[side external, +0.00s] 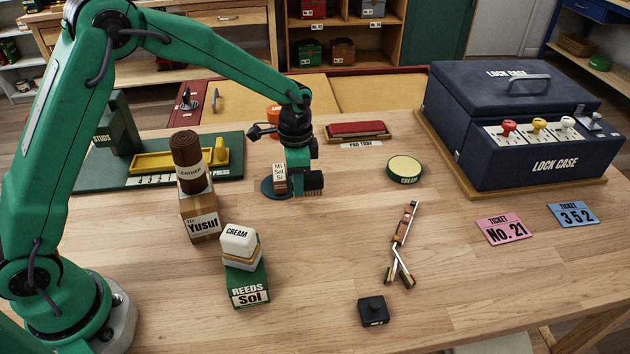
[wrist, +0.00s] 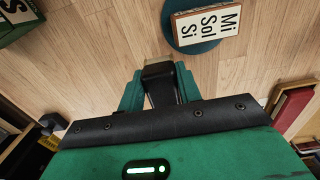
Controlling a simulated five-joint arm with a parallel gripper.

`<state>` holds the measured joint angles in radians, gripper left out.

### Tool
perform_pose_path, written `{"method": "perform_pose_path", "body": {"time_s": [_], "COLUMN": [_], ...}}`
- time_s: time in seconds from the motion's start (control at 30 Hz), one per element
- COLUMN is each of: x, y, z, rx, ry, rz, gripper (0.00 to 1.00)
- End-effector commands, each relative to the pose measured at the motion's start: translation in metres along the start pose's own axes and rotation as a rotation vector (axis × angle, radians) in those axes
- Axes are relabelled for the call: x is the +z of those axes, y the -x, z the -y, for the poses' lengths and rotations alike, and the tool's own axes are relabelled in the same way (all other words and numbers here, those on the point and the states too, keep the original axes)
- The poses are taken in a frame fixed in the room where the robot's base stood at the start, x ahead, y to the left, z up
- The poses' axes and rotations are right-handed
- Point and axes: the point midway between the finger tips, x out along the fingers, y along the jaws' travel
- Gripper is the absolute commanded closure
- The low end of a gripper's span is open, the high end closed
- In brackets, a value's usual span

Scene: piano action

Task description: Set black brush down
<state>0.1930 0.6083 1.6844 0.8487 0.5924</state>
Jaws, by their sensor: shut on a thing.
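My gripper (side external: 304,168) hangs over the middle of the table, pointing down, just right of the round teal stand. It is shut on the black brush (side external: 313,182), a small dark block at the jaw tips. In the wrist view the black brush (wrist: 160,82) shows between the green fingers of my gripper (wrist: 160,92), with a pale tan edge on one side. The brush appears close to the tabletop; I cannot tell whether it touches.
The teal stand (side external: 268,191) bears a "Mi Sol Si" block (side external: 279,176) right beside my gripper. A leather roll (side external: 187,160), cream block (side external: 239,240), pad tray (side external: 357,132), cream tin (side external: 404,169) and lock case (side external: 480,110) stand around. Bare wood lies in front of the brush.

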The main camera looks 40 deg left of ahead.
Motion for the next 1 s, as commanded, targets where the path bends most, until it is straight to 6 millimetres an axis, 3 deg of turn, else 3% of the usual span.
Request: {"method": "perform_pose_path", "body": {"time_s": [0.07, 0.6, 0.8, 1.0], "x": [-0.001, -0.005, -0.006, -0.006], "y": [0.014, 0.066, 0.077, 0.081], "z": [0.001, -0.092, -0.11, -0.117], "rx": [-0.003, -0.001, 0.0, 0.0], "ry": [0.0, -0.003, -0.002, 0.0], "rz": [-0.004, -0.002, -0.001, 0.0], "gripper": [0.93, 0.93, 0.93, 0.93]}}
